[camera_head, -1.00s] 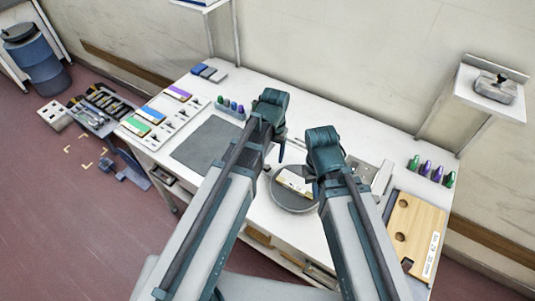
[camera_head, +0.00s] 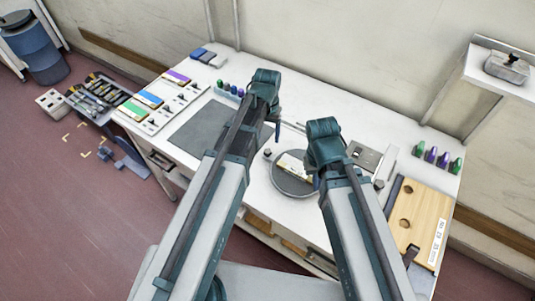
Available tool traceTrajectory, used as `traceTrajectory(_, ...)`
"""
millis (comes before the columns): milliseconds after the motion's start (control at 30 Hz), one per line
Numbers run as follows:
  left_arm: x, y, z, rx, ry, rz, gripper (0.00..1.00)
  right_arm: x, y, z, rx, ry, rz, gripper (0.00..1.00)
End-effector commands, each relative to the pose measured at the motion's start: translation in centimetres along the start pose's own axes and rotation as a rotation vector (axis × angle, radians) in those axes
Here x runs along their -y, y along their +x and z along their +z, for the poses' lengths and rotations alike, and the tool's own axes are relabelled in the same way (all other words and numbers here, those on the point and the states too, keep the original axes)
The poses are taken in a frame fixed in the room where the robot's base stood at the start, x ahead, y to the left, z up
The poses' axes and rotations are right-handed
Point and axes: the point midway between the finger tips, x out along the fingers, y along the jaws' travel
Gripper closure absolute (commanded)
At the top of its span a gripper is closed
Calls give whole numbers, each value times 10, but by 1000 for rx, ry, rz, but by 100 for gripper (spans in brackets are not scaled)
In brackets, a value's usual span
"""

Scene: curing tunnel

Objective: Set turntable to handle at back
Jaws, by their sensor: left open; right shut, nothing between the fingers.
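The turntable (camera_head: 283,188) is a round grey disc on the white bench, between my two arms. A pale block with dark marks (camera_head: 292,163) lies on it, partly hidden by my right wrist. A small dark knob (camera_head: 267,153) shows at the disc's left back edge; I cannot tell whether it is the handle. My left gripper (camera_head: 277,131) is open, above the bench behind and left of the disc, mostly hidden by its wrist. My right gripper (camera_head: 317,181) is shut and empty, over or beside the disc's right edge; contact cannot be told.
A dark grey mat (camera_head: 197,134) and a tray of coloured cards (camera_head: 150,108) lie to the left. A wooden board with holes (camera_head: 420,213) lies to the right. A wall shelf (camera_head: 482,72) is at upper right.

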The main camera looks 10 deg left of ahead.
Motion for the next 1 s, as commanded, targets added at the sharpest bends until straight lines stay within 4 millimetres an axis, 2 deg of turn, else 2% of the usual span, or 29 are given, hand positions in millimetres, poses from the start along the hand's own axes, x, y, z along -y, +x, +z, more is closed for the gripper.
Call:
traceTrajectory(33,0,15,0,0,0,0,34,2,15,-1,0,0,0,100)
traceTrajectory(300,0,54,0,0,0,0,34,5,53,-3,0,1,0,100)
traceTrajectory(500,0,75,0,0,0,0,34,7,75,-4,0,1,0,100)
traceTrajectory(900,0,78,0,0,0,0,34,8,78,-5,0,1,0,100)
traceTrajectory(1000,0,78,0,0,0,0,52,8,78,-5,0,1,0,100)
